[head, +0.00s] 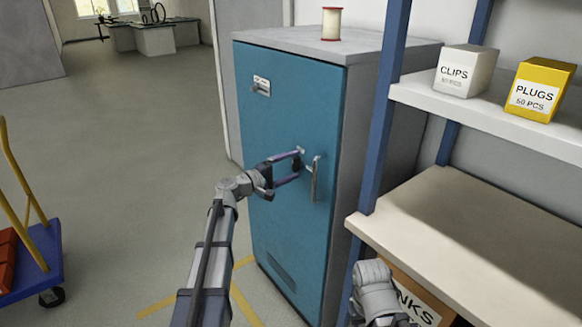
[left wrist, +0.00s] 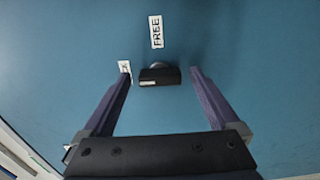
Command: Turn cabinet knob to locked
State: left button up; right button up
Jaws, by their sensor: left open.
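The blue cabinet door (head: 290,100) carries a black knob (left wrist: 160,76), also small and dark in the head view (head: 297,164). In the left wrist view the knob's bar lies crosswise, with a white mark at its left end. A "FREE" label (left wrist: 156,31) is above it there; another label (left wrist: 124,67) at left is partly hidden by a finger, its word unreadable. My left gripper (head: 298,166) is open, its fingers on either side of the knob with a gap at each side (left wrist: 160,84). My right gripper is not visible; only part of my right arm shows.
A metal door handle (head: 316,178) is close right of the left gripper. A spool (head: 331,23) stands on the cabinet. Shelving with a clips box (head: 464,71) and plugs box (head: 540,90) is at right. A blue cart (head: 32,262) is at left; the floor between is clear.

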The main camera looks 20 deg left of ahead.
pick_arm(q)
jog(key=v, duration=0.7)
jog(key=shift+s+a, duration=0.25)
jog(key=shift+s, duration=0.05)
jog(key=s+d+f+m+g+y, duration=0.3)
jog(key=s+d+f+m+g, duration=0.55)
jog(key=d+f, duration=0.6)
jog(key=s+a+f+m+g+y, duration=0.15)
jog(key=s+f+y, duration=0.25)
jog(key=s, duration=0.4)
jog(key=s+a+f+m+g+y, duration=0.1)
jog(key=s+a+f+g+y, duration=0.2)
jog(key=s, duration=0.5)
jog(key=s+d+m+g+y, duration=0.1)
jog(key=s+d+m, duration=0.15)
jog(key=d, duration=0.35)
jog(key=s+d+m+y, duration=0.1)
jog(key=s+d, duration=0.2)
jog(key=d, duration=0.3)
notch_tip(320, 180, up, 16)
jog(key=p, duration=1.6)
jog(key=shift+a+f, duration=0.2)
jog(key=shift+a, duration=0.05)
